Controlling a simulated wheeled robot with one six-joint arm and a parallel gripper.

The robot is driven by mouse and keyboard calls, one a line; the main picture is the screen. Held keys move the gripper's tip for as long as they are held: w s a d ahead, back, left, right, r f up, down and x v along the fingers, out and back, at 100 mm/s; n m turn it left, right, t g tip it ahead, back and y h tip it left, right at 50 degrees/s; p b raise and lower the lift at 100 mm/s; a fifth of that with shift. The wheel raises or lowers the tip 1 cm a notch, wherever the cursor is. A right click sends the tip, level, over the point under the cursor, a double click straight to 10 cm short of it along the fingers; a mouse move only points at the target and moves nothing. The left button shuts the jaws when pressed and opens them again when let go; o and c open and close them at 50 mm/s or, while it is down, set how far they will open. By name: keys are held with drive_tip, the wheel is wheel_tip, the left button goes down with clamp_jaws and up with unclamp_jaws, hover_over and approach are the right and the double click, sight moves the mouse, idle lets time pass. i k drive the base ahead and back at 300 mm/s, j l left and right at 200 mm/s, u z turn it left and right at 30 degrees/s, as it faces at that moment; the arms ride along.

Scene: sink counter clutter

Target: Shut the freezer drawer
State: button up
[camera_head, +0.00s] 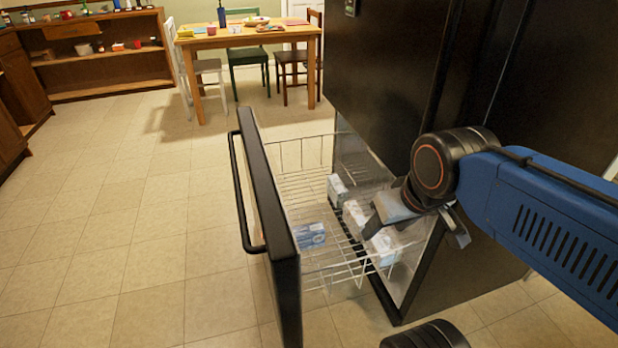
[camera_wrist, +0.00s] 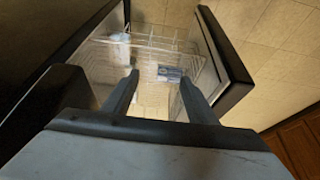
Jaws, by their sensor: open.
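The freezer drawer (camera_head: 268,210) is pulled far out of the black fridge (camera_head: 385,65). Its black front panel with a bar handle (camera_head: 239,200) faces left in the head view. Behind the panel is a white wire basket (camera_head: 300,155) holding several packages, among them a blue-and-white box (camera_head: 310,235). My gripper is at the fridge side of the basket, right of the drawer front and apart from it. In the wrist view my gripper (camera_wrist: 157,95) is open and empty, its two fingers pointing toward the basket, with the drawer front (camera_wrist: 225,65) to the right.
A wooden table (camera_head: 250,38) with chairs stands at the back, and a wooden shelf unit (camera_head: 100,60) is at the back left. The tiled floor (camera_head: 130,220) left of the drawer is clear.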

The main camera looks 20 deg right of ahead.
sight(279, 247)
drive_tip(key=j+z, duration=0.2)
drive_tip(key=j, duration=0.5)
drive_tip(key=k+j+z, duration=0.2)
drive_tip(key=j, duration=0.45)
drive_tip(key=i+j+z, duration=0.15)
drive_tip(key=j, duration=0.3)
drive_tip(key=i+j+z, duration=0.15)
drive_tip(key=j, duration=0.3)
drive_tip(key=j+z, duration=0.15)
drive_tip(key=j, duration=0.35)
drive_tip(key=i+j+z, duration=0.15)
drive_tip(key=j, duration=0.3)
